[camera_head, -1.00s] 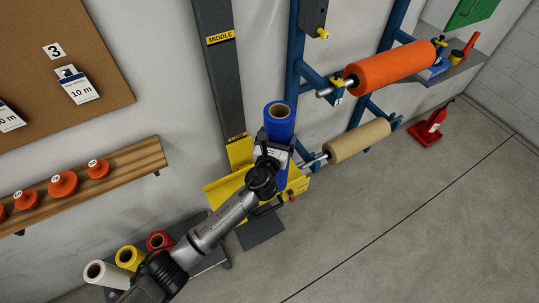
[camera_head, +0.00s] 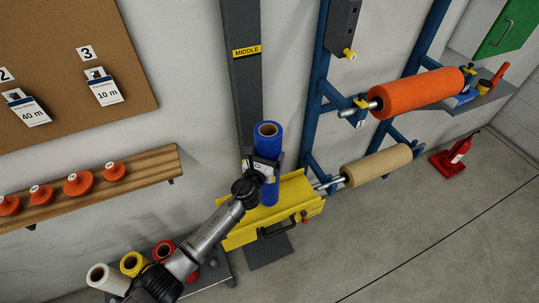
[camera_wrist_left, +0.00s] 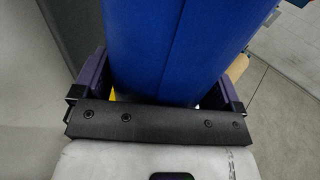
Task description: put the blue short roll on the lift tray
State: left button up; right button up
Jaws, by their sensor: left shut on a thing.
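The blue short roll (camera_head: 268,138) stands upright, its open brown core facing up, in front of the lift mast. My left gripper (camera_head: 263,172) is shut around the roll's lower part; in the left wrist view the blue roll (camera_wrist_left: 185,45) fills the space between the two fingers. The yellow lift tray (camera_head: 305,188) is directly behind and below the roll. The roll's lower end overlaps the tray in the head view, and I cannot tell whether it touches it. My right gripper is not in view.
The grey mast (camera_head: 245,90) with a MIDDLE label rises behind the tray. To the right, a blue rack carries an orange roll (camera_head: 420,92) and a tan roll (camera_head: 378,165). White, yellow and red rolls stand at lower left below a wooden shelf (camera_head: 100,190).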

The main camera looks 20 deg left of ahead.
pick_arm(q)
jog(key=shift+d+f+b, duration=0.1)
jog(key=shift+f+b, duration=0.85)
jog(key=shift+f, duration=0.65)
jog(key=o, duration=1.4)
jog(key=shift+f, duration=0.35)
jog(key=shift+o, duration=0.8)
jog(key=s+a+p, duration=0.1)
jog(key=s+p, duration=0.1)
jog(key=s, duration=1)
jog(key=shift+a+r, duration=0.15)
